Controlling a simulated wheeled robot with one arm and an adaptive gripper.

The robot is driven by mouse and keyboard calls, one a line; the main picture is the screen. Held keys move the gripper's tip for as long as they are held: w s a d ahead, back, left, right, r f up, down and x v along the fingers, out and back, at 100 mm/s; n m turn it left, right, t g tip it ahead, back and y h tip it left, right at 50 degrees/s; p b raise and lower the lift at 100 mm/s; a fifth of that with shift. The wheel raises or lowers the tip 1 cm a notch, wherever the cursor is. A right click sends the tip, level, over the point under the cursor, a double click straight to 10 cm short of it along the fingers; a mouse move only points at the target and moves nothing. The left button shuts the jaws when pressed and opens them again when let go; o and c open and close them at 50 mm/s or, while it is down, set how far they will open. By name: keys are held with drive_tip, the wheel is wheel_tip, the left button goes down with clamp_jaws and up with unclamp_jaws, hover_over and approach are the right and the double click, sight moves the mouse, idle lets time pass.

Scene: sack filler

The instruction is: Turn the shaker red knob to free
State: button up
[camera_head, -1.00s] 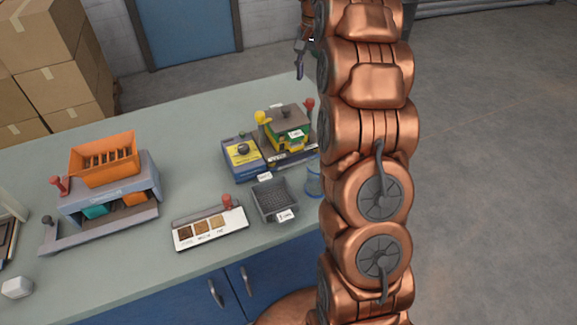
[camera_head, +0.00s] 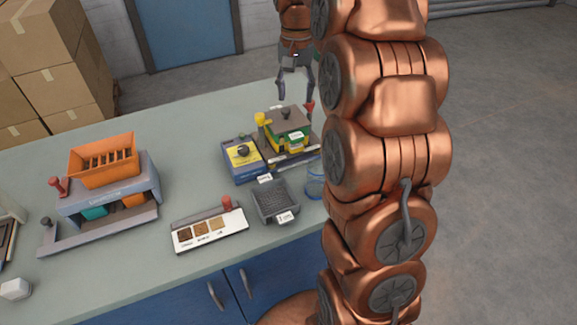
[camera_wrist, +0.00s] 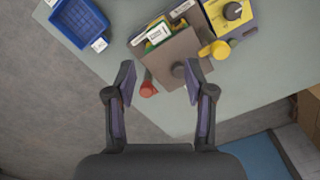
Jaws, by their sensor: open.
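A red knob (camera_head: 310,107) stands at the right back side of the small green and yellow machine (camera_head: 286,128) with a grey top. In the wrist view the red knob (camera_wrist: 147,89) shows between my fingers, nearer the left one. My gripper (camera_head: 296,92) is open and empty above the back of this machine. Two other red knobs show: one on the orange-hopper machine (camera_head: 58,186), one on the white sample panel (camera_head: 227,202). Machine labels are unreadable.
A yellow knob (camera_wrist: 215,50) stands beside the grey top, near my right finger. The bench (camera_head: 190,120) is clear behind the machines.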

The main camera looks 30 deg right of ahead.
drive_tip(key=s+a+f+n, duration=0.2)
drive_tip(key=s+a, duration=0.4)
drive_tip(key=s, duration=0.2)
drive_tip(key=s+a+f+n, duration=0.1)
drive_tip(key=s+a+n, duration=0.1)
drive_tip(key=s+a, duration=0.3)
drive_tip(key=s, duration=0.4)
drive_tip(key=shift+s+a+f+n+g+b, duration=0.25)
drive_tip(key=shift+a+f+n+g+b, duration=0.05)
drive_tip(key=shift+a+f+g, duration=0.1)
drive_tip(key=s+a+f+n, duration=0.1)
drive_tip(key=s+f, duration=0.2)
drive_tip(key=s, duration=0.4)
drive_tip(key=s+a+f+n, duration=0.1)
drive_tip(key=s+a+f, duration=0.1)
drive_tip(key=s, duration=0.5)
drive_tip(key=shift+s+a+f+n+g, duration=0.2)
drive_tip(key=shift+s+f+n+g, duration=0.1)
drive_tip(key=shift+s+f+n, duration=0.15)
drive_tip(key=shift+w, duration=0.1)
idle(0.7)
